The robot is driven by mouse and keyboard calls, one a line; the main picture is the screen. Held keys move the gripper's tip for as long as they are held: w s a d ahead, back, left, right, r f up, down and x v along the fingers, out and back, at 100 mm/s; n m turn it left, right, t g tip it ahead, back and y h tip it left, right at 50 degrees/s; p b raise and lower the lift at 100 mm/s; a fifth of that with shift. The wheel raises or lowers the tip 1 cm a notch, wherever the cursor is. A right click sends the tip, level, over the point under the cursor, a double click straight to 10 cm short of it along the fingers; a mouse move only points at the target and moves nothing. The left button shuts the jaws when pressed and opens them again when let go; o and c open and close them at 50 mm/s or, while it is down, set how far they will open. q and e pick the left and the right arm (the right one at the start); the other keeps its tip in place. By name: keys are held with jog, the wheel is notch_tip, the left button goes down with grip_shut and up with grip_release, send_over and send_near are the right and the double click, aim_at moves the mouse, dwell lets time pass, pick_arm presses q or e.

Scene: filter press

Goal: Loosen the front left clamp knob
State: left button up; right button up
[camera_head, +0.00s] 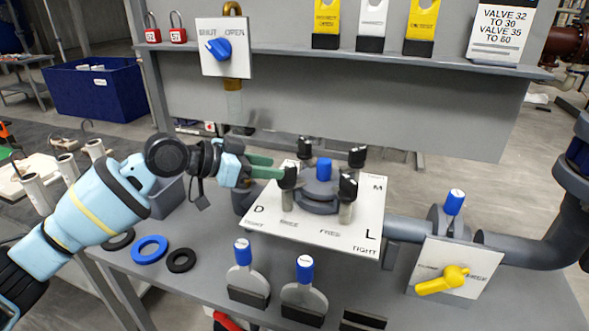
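The filter press (318,192) stands on a white plate (270,228) marked D, L and M, with a blue cap (324,169) at its centre. Black clamp knobs surround it. The front left clamp knob (289,178) sits on a grey post. The front right knob (348,186) and the back knobs (305,147) (357,157) stand apart from my gripper. My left gripper (277,169) reaches in from the left with its green fingertips at the front left knob. The fingertips partly overlap the knob, so I cannot tell whether they are closed on it. My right gripper is out of view.
Blue-topped paddles (244,279) (304,293) stand in front of the plate. A yellow-handled valve (443,281) and pipe are at right. Rings (149,249) lie at left. A grey shelf panel (350,105) rises behind, with a blue knob (219,48) on its sign.

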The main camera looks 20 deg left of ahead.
aim_at(283, 168)
pick_arm(q)
jog(key=x, duration=0.7)
jog(key=shift+p, duration=0.3)
grip_shut()
